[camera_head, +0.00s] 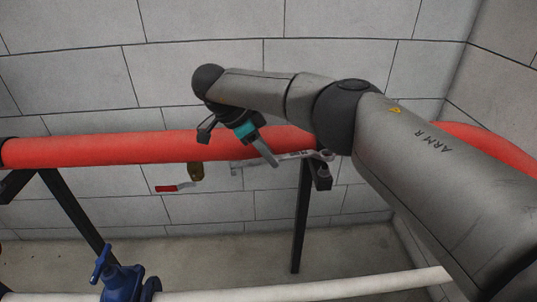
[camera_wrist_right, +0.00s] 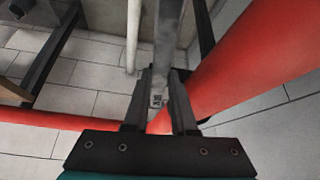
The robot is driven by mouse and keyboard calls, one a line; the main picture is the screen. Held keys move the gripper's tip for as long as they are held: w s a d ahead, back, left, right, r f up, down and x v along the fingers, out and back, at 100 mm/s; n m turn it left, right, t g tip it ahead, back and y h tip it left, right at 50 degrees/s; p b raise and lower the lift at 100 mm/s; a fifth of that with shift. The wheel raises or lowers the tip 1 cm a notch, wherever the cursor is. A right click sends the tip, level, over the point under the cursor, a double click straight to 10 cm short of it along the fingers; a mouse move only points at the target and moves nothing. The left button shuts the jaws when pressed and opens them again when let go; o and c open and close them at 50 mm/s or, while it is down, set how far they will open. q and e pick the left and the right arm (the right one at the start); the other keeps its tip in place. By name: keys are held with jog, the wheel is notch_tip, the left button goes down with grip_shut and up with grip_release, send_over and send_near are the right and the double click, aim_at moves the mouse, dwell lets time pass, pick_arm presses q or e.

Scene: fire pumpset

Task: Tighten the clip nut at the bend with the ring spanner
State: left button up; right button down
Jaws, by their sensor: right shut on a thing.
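My right gripper (camera_head: 268,158) reaches in from the right and is shut on the ring spanner (camera_head: 290,157), below the red pipe. The spanner is a long grey metal bar lying roughly level. Its right end is at the dark clip (camera_head: 323,178) at the top of the post, near the bend. I cannot tell whether the ring is seated around the nut; the nut itself is not clear. In the right wrist view the spanner's shank (camera_wrist_right: 168,40) runs away from between the fingers (camera_wrist_right: 160,105). My left gripper is not in view.
The red pipe (camera_head: 110,149) runs along the block wall. A brass valve with a red lever (camera_head: 167,188) hangs under it. Dark posts (camera_head: 301,225) support the pipe. A blue valve (camera_head: 122,283) and a white pipe (camera_head: 350,288) are low in front.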

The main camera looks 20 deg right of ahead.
dwell(0.4)
jog(key=shift+s+f+n+p, duration=0.15)
jog(key=shift+s+f, duration=0.05)
jog(key=shift+f, duration=0.3)
jog(key=shift+s+f+n+p, duration=0.15)
jog(key=shift+s+f, duration=0.05)
jog(key=shift+f, duration=0.25)
jog(key=shift+f+b, duration=0.9)
jog(key=shift+f, duration=0.5)
jog(key=shift+s+r+t+p, duration=0.1)
jog(key=shift+s+t+p, duration=0.15)
jog(key=shift+p, duration=0.4)
jog(key=shift+s+p, duration=0.1)
jog(key=shift+p, duration=0.2)
jog(key=shift+n, duration=0.3)
jog(key=shift+r+p, duration=2.05)
jog(key=shift+r, duration=0.5)
